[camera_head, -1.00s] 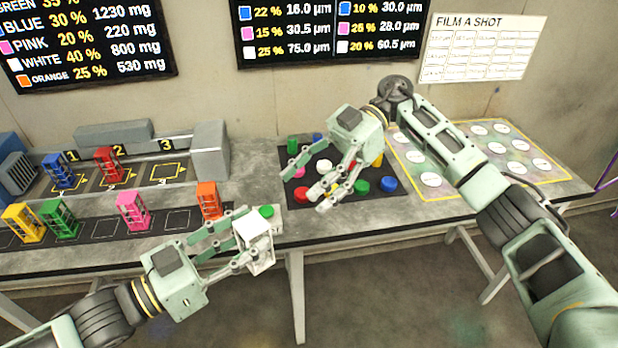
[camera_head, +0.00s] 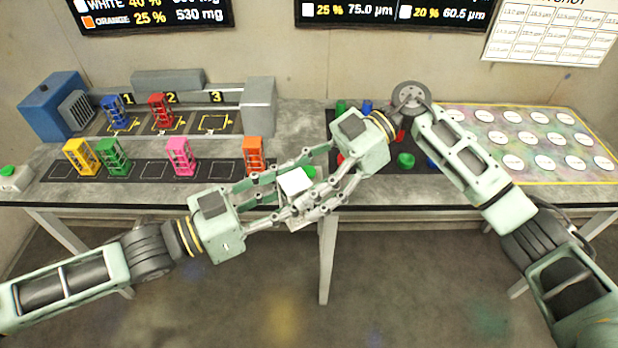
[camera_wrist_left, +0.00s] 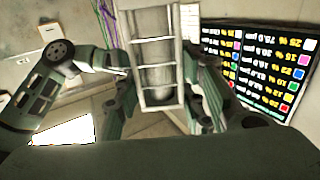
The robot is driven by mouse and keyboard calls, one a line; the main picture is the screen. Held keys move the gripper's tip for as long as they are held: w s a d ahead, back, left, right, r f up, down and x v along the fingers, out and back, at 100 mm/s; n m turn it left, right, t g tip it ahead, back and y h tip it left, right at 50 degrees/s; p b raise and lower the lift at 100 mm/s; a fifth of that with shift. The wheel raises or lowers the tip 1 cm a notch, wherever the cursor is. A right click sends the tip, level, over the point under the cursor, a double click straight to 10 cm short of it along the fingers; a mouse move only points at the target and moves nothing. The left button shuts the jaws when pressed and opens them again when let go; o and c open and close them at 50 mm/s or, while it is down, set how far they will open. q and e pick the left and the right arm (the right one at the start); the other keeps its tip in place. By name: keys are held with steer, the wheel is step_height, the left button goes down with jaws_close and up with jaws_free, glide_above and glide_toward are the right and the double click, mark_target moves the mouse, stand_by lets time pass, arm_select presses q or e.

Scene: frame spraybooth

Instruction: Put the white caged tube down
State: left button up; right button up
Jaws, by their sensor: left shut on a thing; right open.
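The white caged tube (camera_head: 294,182) is between the fingers of my left gripper (camera_head: 290,192), held in front of the table's front edge. In the left wrist view the white caged tube (camera_wrist_left: 156,60) stands between the two fingers, its cage bars and a grey tube inside showing. My left gripper is shut on it. My right gripper (camera_head: 318,190) is open, and its fingers reach down beside the white caged tube. The two grippers overlap in the head view, and I cannot tell whether the right fingers touch the tube.
A dark strip (camera_head: 209,173) on the table has outlined squares, some bare. Yellow (camera_head: 82,157), green (camera_head: 113,156), pink (camera_head: 181,156) and orange (camera_head: 253,154) caged tubes stand on it. Blue (camera_head: 115,112) and red (camera_head: 161,110) ones stand behind, at marks 1 and 2; mark 3 (camera_head: 214,122) is empty.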

steer(key=shift+c, duration=0.4)
steer(key=c, duration=1.3)
arm_select(q)
steer(key=o, duration=1.4)
arm_select(e)
steer(key=shift+c, duration=0.3)
arm_select(q)
steer(key=shift+o, duration=0.2)
